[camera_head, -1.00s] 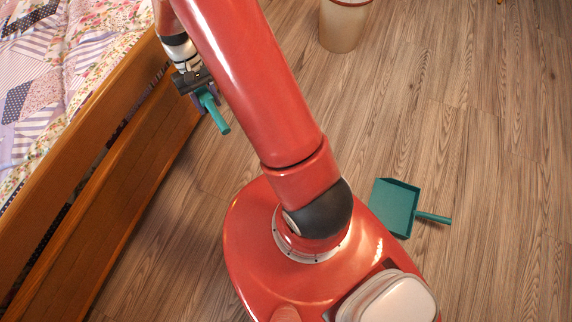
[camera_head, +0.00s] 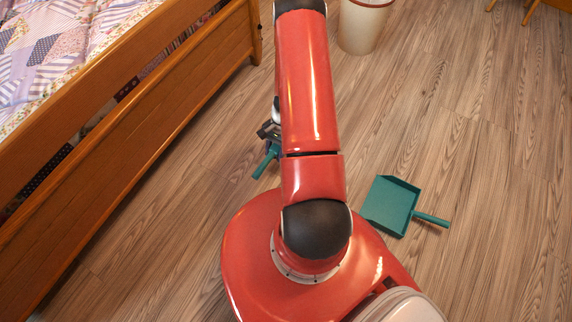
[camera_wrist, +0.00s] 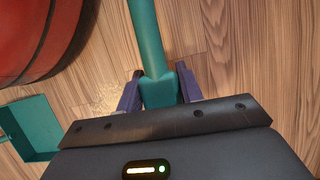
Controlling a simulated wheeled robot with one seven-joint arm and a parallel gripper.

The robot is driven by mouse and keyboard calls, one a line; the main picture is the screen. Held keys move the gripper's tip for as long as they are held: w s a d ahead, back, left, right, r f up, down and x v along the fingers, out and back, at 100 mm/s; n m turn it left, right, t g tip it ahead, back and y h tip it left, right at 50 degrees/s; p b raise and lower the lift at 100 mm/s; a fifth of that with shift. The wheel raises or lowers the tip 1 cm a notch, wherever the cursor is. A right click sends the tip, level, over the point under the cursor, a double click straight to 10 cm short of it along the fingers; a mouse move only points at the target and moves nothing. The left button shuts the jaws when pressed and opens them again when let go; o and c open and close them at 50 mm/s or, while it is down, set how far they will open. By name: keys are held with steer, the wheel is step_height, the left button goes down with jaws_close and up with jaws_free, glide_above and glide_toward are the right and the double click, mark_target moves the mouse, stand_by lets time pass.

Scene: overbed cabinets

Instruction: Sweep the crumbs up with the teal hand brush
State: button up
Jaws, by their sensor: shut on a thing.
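My gripper (camera_wrist: 159,86) is shut on the teal hand brush (camera_wrist: 148,38), its two purple fingers on either side of the teal body. In the head view the brush handle (camera_head: 265,162) points down and left beside my arm, above the floor; the bristles are hidden. The crumbs show as a pale speckled patch (camera_wrist: 106,99) on the floor in the wrist view, left of the gripper. In the head view I cannot make them out. A teal dustpan (camera_head: 390,205) lies on the floor right of my arm; part of it shows at the wrist view's left (camera_wrist: 36,124).
A wooden-framed bed (camera_head: 130,120) with a patchwork quilt fills the upper left. A pale bin (camera_head: 363,28) stands at the top, past my arm. Wooden furniture legs (camera_head: 530,10) show at the top right. The wood floor between bed and dustpan is otherwise clear.

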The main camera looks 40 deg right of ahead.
steer(key=s+f+m, duration=0.1)
steer(key=s+d+f+m, duration=0.1)
steer(key=f, duration=0.1)
steer(key=s+d+f+m+t, duration=0.1)
steer(key=shift+s+f+b, duration=0.25)
steer(key=shift+f+b, duration=0.1)
steer(key=shift+f, duration=0.05)
steer(key=shift+d+f+b, duration=0.1)
steer(key=shift+f+b, duration=1.3)
steer(key=shift+f, duration=0.85)
steer(key=shift+f+b, duration=0.55)
steer(key=shift+f, duration=0.05)
